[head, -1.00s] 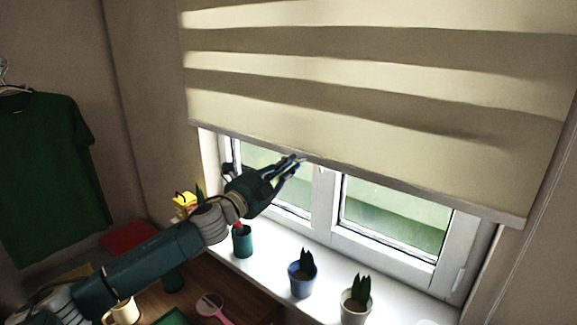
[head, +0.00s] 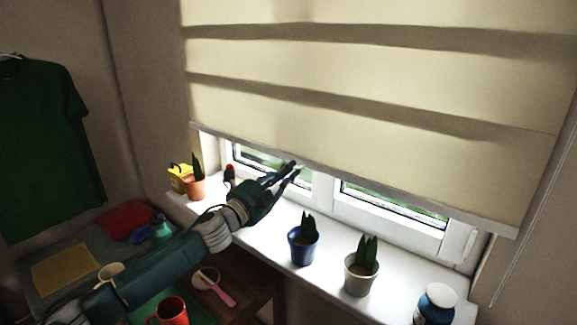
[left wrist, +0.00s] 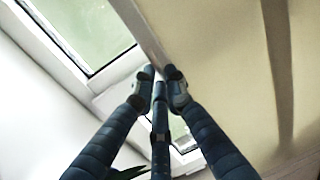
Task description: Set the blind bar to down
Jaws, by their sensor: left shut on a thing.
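The blind bar (head: 400,196) is the pale strip along the lower edge of the cream roller blind (head: 350,65). It hangs across the window, a little above the sill, with a band of glass showing below it. My left gripper (head: 293,168) is at the bar, left of its middle, with its fingers shut on it. In the left wrist view the bar (left wrist: 148,38) runs down to the closed fingertips (left wrist: 160,78). The exact contact is partly hidden by the fingers. My right gripper is not in view.
The white sill (head: 335,252) holds a blue plant pot (head: 302,248), a white plant pot (head: 361,272), a terracotta pot (head: 194,188) and a blue jar (head: 435,305). A desk with a red mug (head: 172,312) is at lower left. A green shirt (head: 40,150) hangs at left.

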